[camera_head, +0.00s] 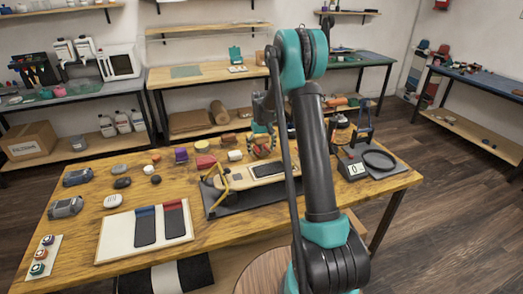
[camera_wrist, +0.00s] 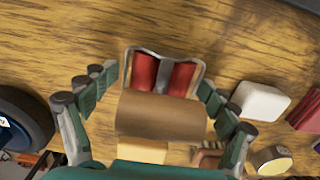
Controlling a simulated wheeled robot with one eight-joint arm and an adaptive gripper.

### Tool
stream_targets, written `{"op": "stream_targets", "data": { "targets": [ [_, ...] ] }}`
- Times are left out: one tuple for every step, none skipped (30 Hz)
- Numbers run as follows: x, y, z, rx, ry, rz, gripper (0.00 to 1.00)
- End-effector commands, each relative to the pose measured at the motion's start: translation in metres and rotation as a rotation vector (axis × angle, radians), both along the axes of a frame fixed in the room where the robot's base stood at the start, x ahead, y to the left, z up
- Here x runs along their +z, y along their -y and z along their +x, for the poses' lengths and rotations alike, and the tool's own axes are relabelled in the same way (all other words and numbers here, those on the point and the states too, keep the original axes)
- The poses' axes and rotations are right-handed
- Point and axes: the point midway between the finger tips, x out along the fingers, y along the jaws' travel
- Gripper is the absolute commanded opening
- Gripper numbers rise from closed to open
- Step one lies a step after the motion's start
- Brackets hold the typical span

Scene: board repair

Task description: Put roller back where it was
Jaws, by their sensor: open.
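In the wrist view, the roller appears to be the brown, rounded piece (camera_wrist: 156,115) with a grey frame and two red parts at its far end. It lies between the two fingers of my open gripper (camera_wrist: 155,82), with gaps on both sides. I cannot tell its height above the wooden table. In the head view my gripper (camera_head: 262,140) is over the back of the table, partly behind my arm, and the roller cannot be clearly made out there.
In the wrist view, a white block (camera_wrist: 262,101) and a red block (camera_wrist: 304,110) lie to the right, and a dark round thing (camera_wrist: 22,118) to the left. In the head view, a long device (camera_head: 265,169) lies on a dark mat, and a white tray (camera_head: 117,244) stands front left.

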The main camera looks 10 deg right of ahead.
Motion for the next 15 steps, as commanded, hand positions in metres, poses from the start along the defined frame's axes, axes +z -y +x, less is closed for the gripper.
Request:
{"op": "stream_targets", "data": {
  "targets": [
    [0.000, 0.000, 0.000, 0.000, 0.000, 0.000, 0.86],
    [0.000, 0.000, 0.000, 0.000, 0.000, 0.000, 0.86],
    [0.000, 0.000, 0.000, 0.000, 0.000, 0.000, 0.86],
    [0.001, 0.000, 0.000, 0.000, 0.000, 0.000, 0.86],
    [0.001, 0.000, 0.000, 0.000, 0.000, 0.000, 0.86],
    [0.003, 0.000, 0.000, 0.000, 0.000, 0.000, 0.86],
    [0.005, 0.000, 0.000, 0.000, 0.000, 0.000, 0.86],
    [0.007, 0.000, 0.000, 0.000, 0.000, 0.000, 0.86],
    [0.012, 0.000, 0.000, 0.000, 0.000, 0.000, 0.86],
    [0.016, 0.000, 0.000, 0.000, 0.000, 0.000, 0.86],
    [0.020, 0.000, 0.000, 0.000, 0.000, 0.000, 0.86],
    [0.028, 0.000, 0.000, 0.000, 0.000, 0.000, 0.86],
    [0.034, 0.000, 0.000, 0.000, 0.000, 0.000, 0.86],
    [0.040, 0.000, 0.000, 0.000, 0.000, 0.000, 0.86],
    [0.049, 0.000, 0.000, 0.000, 0.000, 0.000, 0.86]
  ]
}}
